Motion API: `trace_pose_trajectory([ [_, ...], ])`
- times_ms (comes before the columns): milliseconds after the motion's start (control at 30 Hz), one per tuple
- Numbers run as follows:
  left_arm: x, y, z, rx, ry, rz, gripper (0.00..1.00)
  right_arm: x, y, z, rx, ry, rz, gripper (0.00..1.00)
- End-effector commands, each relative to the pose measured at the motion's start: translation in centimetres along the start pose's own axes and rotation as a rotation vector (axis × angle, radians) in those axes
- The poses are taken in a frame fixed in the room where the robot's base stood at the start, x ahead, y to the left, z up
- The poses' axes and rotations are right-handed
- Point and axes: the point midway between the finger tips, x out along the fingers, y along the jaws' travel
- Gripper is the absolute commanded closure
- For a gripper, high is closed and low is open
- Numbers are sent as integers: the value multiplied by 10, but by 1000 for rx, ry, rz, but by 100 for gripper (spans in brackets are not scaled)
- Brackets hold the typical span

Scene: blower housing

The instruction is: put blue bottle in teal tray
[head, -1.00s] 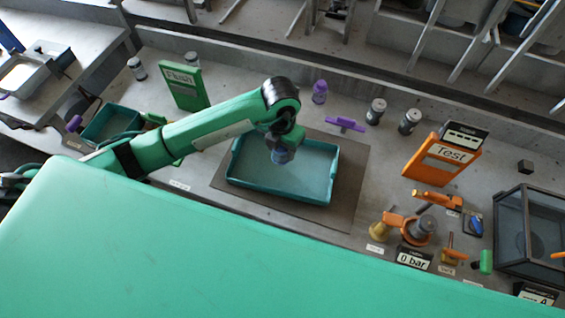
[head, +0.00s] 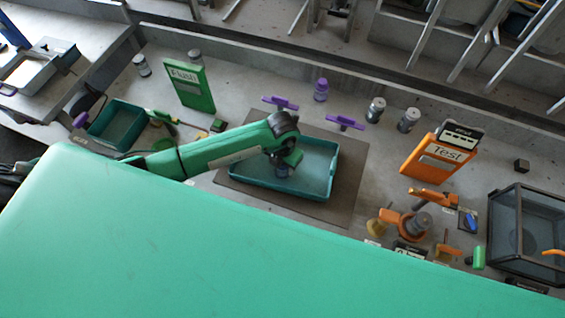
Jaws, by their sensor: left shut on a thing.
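The teal tray (head: 262,190) lies on a dark mat in the middle of the bench. My left gripper (head: 285,165) is over the inside of the tray, pointing down. It is shut on the blue bottle (head: 283,172), which shows only as a small dark blue patch below the fingers. The gripper hides most of the bottle, and I cannot tell whether its base touches the tray floor. My right gripper is not in view.
A smaller teal bin (head: 117,128) stands at the left. Purple handles (head: 345,122), a purple bottle (head: 321,90) and grey jars (head: 375,110) stand behind the tray. The orange Test sign (head: 438,160) and orange clamps (head: 405,222) are at the right.

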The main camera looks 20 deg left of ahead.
Motion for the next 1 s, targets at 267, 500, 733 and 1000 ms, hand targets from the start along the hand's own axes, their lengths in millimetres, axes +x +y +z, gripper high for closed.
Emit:
trace_pose_trajectory([
  [267,2,0,0,0,0,0,30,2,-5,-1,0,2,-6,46],
  [500,2,0,0,-1,0,0,30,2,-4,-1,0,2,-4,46],
  [733,-18,1,1,0,-3,-1,30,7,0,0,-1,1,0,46],
  [1000,-77,0,2,1,-5,0,30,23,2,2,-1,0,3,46],
])
